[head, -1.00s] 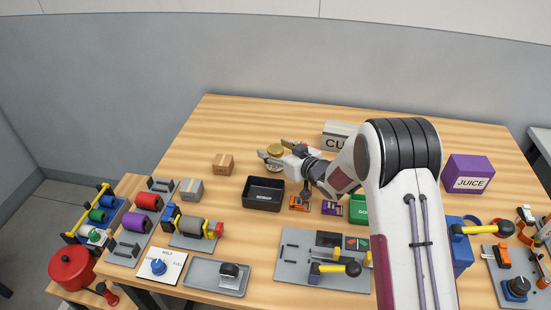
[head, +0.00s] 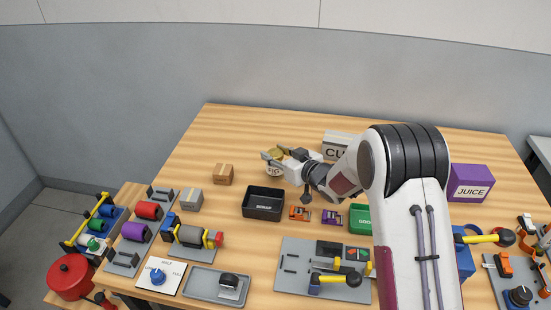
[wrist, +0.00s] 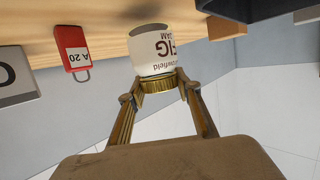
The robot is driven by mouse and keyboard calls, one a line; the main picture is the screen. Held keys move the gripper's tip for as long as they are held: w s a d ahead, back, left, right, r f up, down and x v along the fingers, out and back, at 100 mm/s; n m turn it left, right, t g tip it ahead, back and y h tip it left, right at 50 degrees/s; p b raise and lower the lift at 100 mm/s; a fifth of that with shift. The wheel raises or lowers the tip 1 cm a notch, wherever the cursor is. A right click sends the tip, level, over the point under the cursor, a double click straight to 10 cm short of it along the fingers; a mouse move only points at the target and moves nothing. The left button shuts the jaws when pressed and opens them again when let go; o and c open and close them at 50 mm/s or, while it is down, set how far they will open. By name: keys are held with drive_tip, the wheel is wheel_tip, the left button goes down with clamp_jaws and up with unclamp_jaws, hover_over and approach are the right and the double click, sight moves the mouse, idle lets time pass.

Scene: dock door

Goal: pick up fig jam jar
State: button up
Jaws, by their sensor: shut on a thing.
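The fig jam jar (head: 273,171) is a small white-labelled jar with a gold lid, towards the back middle of the wooden table in the head view. In the wrist view the jar (wrist: 155,50) appears upside down, with "FIG JAM" on its label. My gripper (head: 274,155) is shut on the gold lid, one finger on each side. The wrist view shows both fingertips (wrist: 158,82) against the lid's ribbed rim. The jar looks upright relative to the table. I cannot tell whether its base touches the table.
A black tray (head: 263,202) stands just in front of the jar, and a cardboard box (head: 223,174) to its left. A white lettered box (head: 338,145) stands behind my wrist. A red tag marked A 20 (wrist: 77,55) shows in the wrist view.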

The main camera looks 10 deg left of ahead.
wheel_tip(320, 180, up, 8)
drive_tip(key=shift+r, duration=0.1)
idle(0.4)
idle(0.5)
